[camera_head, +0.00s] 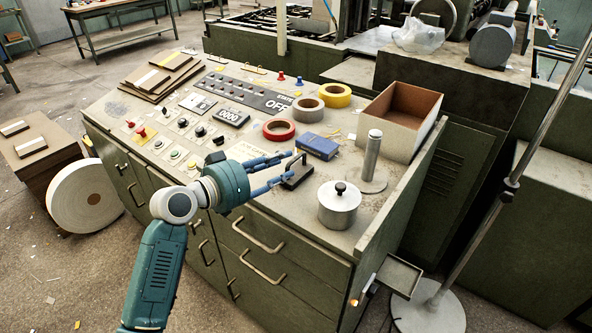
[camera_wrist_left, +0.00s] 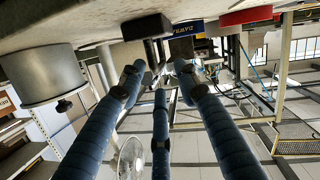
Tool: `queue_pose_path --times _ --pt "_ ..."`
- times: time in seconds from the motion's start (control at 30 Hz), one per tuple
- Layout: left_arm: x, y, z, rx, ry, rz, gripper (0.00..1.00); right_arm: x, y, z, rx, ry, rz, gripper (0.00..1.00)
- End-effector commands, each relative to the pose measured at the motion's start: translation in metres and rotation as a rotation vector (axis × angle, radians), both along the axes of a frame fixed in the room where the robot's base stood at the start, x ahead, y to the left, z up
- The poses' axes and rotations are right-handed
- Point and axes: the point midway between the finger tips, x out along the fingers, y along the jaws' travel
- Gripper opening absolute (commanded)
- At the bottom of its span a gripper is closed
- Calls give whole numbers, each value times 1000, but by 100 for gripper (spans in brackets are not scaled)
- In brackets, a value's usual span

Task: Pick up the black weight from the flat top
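The black weight (camera_head: 297,181) is a dark block with a raised handle, standing on the flat grey top (camera_head: 232,135) near its front edge. My left gripper (camera_head: 286,168) has blue fingers spread apart, reaching in from the left close to the handle. In the left wrist view, which looks upside down, the weight (camera_wrist_left: 147,26) is just beyond the spread fingertips (camera_wrist_left: 158,76). I cannot tell whether any finger touches the handle. My right gripper is not in view.
A lidded metal pot (camera_head: 339,207) and an upright metal post on a round base (camera_head: 372,160) stand right of the weight. A blue box (camera_head: 318,146), tape rolls (camera_head: 279,130) and an open carton (camera_head: 398,122) lie behind. Buttons and a display fill the left side.

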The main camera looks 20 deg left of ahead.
Motion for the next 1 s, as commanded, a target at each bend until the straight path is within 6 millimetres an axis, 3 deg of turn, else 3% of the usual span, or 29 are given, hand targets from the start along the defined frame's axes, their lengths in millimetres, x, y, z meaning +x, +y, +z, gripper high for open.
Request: queue_pose_path --times 0.2,0.47,0.5,0.67,1.0 --pt "26 -15 -5 -3 0 0 33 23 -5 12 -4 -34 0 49" --pt "29 -17 -8 0 0 0 33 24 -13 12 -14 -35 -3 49" --pt "29 -17 -8 -1 0 0 31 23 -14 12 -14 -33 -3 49" --pt "29 -17 -8 -1 1 1 0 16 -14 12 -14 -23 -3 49" --pt "30 -16 -2 -3 -11 2 0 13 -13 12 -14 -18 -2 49"
